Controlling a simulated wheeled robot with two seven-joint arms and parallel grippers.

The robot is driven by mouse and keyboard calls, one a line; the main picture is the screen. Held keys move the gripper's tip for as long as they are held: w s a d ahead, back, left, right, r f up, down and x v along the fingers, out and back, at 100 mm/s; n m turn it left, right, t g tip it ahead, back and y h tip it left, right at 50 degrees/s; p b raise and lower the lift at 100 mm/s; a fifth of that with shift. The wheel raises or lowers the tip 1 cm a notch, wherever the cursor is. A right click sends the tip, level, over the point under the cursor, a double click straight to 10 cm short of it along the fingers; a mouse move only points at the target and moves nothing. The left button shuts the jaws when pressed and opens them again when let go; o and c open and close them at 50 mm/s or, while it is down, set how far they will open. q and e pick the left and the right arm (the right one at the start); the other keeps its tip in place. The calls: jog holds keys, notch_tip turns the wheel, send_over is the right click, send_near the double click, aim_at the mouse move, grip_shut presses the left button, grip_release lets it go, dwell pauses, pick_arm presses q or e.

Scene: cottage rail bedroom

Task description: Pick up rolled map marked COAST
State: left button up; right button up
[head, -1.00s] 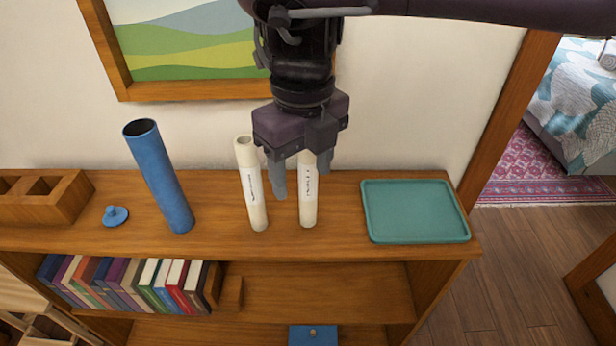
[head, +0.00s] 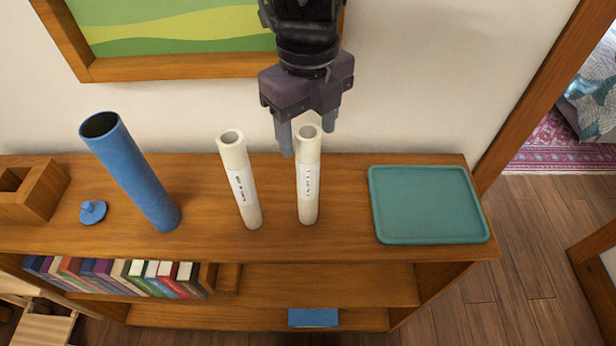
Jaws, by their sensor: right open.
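Two cream rolled maps stand upright on the wooden shelf top, the left map (head: 240,182) and the right map (head: 308,178). Each has a white label with dark print too small to read, so I cannot tell which is marked COAST. My left gripper is not in view.
A blue tube (head: 132,176) and its blue cap (head: 93,212) are at left, near a wooden box (head: 40,192). An empty teal tray (head: 428,238) lies at right. A framed picture (head: 170,68) hangs behind.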

aim_at(309, 149)
notch_tip(309, 149, down, 4)
jog(key=shift+s+r+p, duration=0.1)
jog(key=shift+r+p, duration=0.05)
jog(key=shift+p, duration=0.35)
jog(key=shift+f, duration=0.2)
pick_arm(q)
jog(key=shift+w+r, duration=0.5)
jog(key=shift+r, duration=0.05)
pick_arm(e)
grip_shut()
